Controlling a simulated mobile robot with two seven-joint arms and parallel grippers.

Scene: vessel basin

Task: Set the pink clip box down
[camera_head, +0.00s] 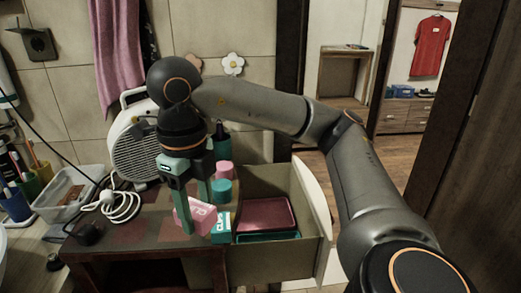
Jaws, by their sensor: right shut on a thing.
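The pink clip box (201,218) shows at the lower ends of the fingers of my right gripper (194,212). The gripper points down and is shut on the box, which looks tilted. The box is over the right part of the small dark table (150,243); I cannot tell whether it touches the tabletop. A finger hides part of the box. My left gripper is not in view.
A teal box (221,229) is close beside the pink one. Behind stand pink and teal round containers (222,189) and a dark bottle (221,143). An open drawer (290,205) holds pink and teal trays. A fan heater (133,152) and white cable (118,207) are left.

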